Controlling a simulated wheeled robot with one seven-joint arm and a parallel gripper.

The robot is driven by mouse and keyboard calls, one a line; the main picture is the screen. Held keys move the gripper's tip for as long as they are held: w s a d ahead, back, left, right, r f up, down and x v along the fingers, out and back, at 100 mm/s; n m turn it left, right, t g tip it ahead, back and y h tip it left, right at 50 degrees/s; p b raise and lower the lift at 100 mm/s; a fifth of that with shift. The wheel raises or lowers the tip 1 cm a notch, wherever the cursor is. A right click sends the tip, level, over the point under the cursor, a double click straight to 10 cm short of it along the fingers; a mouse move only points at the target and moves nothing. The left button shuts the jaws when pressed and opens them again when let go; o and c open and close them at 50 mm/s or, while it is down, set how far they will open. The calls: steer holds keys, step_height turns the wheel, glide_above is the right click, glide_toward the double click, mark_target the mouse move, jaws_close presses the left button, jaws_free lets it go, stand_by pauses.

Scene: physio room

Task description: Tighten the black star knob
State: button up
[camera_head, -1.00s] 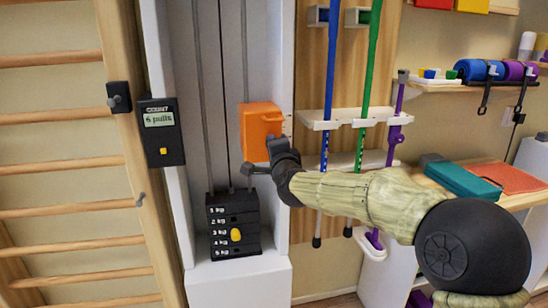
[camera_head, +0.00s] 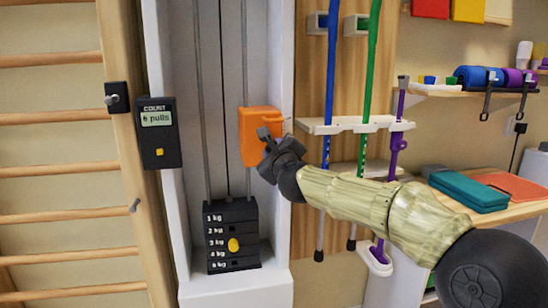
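My gripper (camera_head: 264,142) is in front of the lower right part of an orange box (camera_head: 249,124) on the white weight column. Its dark grey fingers overlap the box in the picture; I cannot tell whether they touch it. Their gap is not clear, so I cannot tell whether the gripper is open or shut. No black star knob shows clearly; the gripper covers part of the box's front.
A weight stack (camera_head: 232,254) with a yellow pin stands below the box. A pull counter (camera_head: 159,133) is to the left, beside wooden wall bars (camera_head: 60,165). Blue, green and purple poles hang in a white rack (camera_head: 350,125) to the right, close behind my arm.

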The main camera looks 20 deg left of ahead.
steer(key=shift+m+b, duration=0.45)
steer(key=shift+m, duration=0.65)
steer(key=shift+r, duration=0.15)
steer(key=o, duration=1)
steer(key=shift+c, duration=0.2)
steer(key=shift+d, duration=0.1)
steer(key=b+v, duration=1)
steer(key=v, duration=0.7)
steer(key=shift+s, duration=0.2)
